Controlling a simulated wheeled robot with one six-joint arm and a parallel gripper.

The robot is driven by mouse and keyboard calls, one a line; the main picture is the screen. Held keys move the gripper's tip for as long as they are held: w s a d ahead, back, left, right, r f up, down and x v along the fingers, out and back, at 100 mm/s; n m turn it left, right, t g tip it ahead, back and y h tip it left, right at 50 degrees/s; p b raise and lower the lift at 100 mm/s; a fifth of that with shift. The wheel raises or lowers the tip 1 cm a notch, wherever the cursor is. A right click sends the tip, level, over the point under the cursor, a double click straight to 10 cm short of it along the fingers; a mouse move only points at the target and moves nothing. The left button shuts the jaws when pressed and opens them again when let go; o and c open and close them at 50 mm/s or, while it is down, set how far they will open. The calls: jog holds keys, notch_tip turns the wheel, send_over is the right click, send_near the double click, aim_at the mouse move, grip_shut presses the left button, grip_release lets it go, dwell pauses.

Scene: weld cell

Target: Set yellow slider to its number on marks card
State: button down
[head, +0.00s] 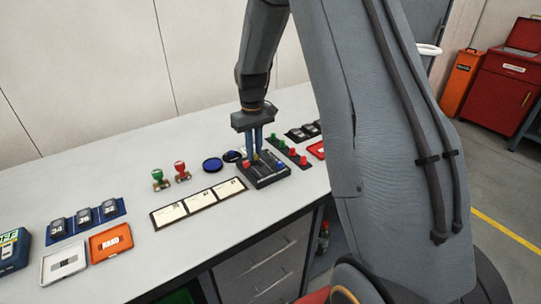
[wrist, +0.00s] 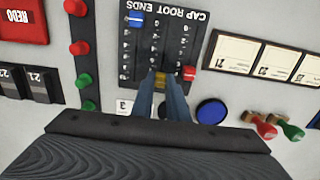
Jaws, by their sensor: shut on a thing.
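The black slider panel (head: 270,180) lies on the bench and also shows in the wrist view (wrist: 143,50), labelled "CAP ROOT ENDS". It has rows of numbered marks beside its slots. The yellow slider (wrist: 161,76) is between the fingertips of my gripper (wrist: 162,80), which is shut on it, in the middle slot near the lower end as the wrist view shows it. A blue slider (wrist: 135,18) and a red slider (wrist: 189,75) sit in the outer slots.
Red and green buttons (wrist: 80,48) stand on one side of the panel. A blue round pad (head: 212,164) and two stamps (head: 181,171), red and green, stand on the other. Number counters (head: 84,216) and an orange box (head: 111,242) lie at left.

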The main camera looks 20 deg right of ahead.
jog(key=shift+w, duration=0.1)
jog(key=c, duration=2)
grip_release()
jog(key=shift+r, duration=0.15)
notch_tip(320, 180, up, 8)
jog(key=shift+f+b, duration=0.2)
jog(key=shift+b, duration=0.75)
jog(key=s+a+f+m, duration=0.1)
jog(key=s+a+f, duration=0.1)
jog(key=s, duration=1.1)
jog(key=s+a+f+m+t, duration=0.1)
jog(key=s+a+f, duration=0.1)
jog(key=s, duration=1.1)
jog(key=shift+a, duration=0.55)
